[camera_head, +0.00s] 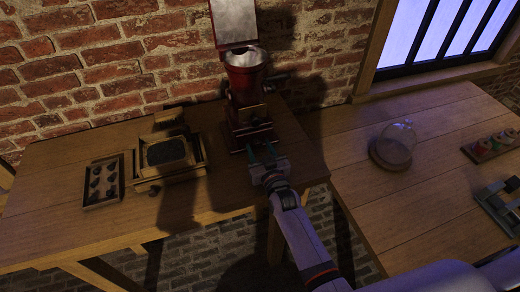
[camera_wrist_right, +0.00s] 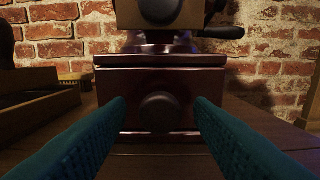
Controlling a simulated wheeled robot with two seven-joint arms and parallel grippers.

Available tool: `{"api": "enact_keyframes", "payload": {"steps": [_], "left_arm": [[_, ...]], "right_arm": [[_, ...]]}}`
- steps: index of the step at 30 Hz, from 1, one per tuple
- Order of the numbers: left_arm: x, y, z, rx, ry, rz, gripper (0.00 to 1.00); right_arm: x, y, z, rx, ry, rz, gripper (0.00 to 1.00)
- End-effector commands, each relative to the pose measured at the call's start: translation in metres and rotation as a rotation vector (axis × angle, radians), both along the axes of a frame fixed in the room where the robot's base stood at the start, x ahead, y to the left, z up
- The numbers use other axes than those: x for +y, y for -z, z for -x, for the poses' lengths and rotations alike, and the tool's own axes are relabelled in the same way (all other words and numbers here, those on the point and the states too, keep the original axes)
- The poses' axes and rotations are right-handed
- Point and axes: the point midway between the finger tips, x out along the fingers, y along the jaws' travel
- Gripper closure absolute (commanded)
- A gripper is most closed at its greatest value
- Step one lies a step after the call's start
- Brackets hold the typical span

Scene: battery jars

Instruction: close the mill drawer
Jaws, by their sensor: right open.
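The red mill (camera_head: 246,85) stands at the back of the left table, its metal lid (camera_head: 234,20) raised. A wooden, drawer-like box (camera_head: 252,113) juts from its front; its underside and a dark knob show at the top of the right wrist view (camera_wrist_right: 190,14). Below it is a dark red front panel (camera_wrist_right: 108,90) with a round dark knob (camera_wrist_right: 158,112). I cannot tell whether this lower panel stands out from the base. My right gripper (camera_head: 261,147) is open and empty in front of the mill, its teal fingers on either side of the lower knob. My left gripper is out of view.
A wooden box with dark contents (camera_head: 193,170) and a small tray of dark pieces (camera_head: 88,203) lie left of the mill. On the right table are a glass dome (camera_head: 395,146) and trays at the right edge. A brick wall (camera_head: 80,60) stands close behind.

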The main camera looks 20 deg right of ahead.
Motion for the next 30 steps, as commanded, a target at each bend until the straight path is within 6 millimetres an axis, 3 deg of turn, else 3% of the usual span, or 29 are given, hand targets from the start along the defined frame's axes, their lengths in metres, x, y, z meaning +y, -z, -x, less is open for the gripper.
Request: {"api": "enact_keyframes", "payload": {"steps": [3, 8, 21, 30], "left_arm": [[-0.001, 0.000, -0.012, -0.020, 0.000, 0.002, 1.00], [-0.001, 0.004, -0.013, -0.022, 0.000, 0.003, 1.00], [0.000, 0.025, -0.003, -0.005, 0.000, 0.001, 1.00], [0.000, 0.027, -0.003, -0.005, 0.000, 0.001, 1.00]], "right_arm": [[0.000, 0.001, 0.003, 0.002, 0.000, 0.000, 0.52], [-0.001, 0.003, 0.021, 0.003, 0.000, 0.000, 0.52], [-0.003, 0.003, 0.107, 0.001, 0.000, 0.001, 0.52], [-0.004, 0.000, 0.121, -0.001, 0.000, 0.001, 0.52]]}}
